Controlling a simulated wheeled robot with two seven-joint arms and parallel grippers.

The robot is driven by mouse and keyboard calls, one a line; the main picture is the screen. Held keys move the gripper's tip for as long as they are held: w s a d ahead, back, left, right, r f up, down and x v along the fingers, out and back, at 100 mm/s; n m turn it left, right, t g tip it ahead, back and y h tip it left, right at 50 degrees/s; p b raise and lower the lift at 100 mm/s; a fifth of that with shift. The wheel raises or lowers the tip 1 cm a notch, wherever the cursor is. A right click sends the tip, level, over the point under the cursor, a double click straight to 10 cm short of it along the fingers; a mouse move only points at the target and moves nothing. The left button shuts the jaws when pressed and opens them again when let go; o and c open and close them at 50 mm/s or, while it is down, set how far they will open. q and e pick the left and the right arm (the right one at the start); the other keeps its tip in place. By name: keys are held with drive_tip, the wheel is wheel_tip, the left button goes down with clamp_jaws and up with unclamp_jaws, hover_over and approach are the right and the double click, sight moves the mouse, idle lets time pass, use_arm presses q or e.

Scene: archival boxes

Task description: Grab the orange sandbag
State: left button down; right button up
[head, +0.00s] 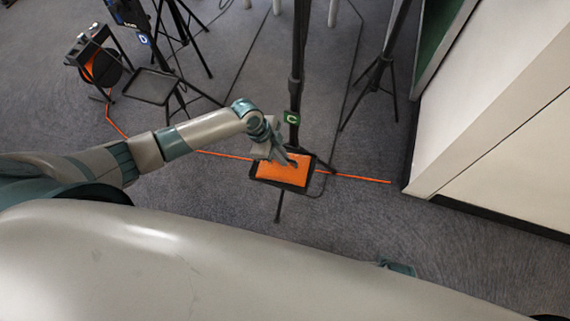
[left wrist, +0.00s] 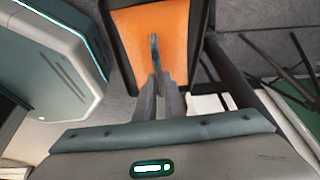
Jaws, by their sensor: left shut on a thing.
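The orange sandbag (head: 281,176) lies flat with a dark border around it, at the foot of a black stand marked with a green "C" tag (head: 292,118). My left gripper (head: 289,161) reaches it from the upper left and is shut on it near its far edge. In the left wrist view the orange face of the sandbag (left wrist: 135,40) fills the top middle. The fingers (left wrist: 155,50) are together against it there. The exact part between the fingertips is too small to make out. My right gripper is not in view.
The pole (head: 298,55) of the stand rises right behind the sandbag. Another tripod (head: 378,72) stands to the right, near a white wall (head: 490,110). More stands and a black-and-orange reel (head: 100,68) are at upper left. An orange line (head: 350,177) crosses the grey carpet.

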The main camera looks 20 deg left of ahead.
use_arm(q)
drive_tip(key=shift+w, duration=0.1)
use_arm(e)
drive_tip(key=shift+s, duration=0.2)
use_arm(q)
drive_tip(key=shift+r, duration=0.2)
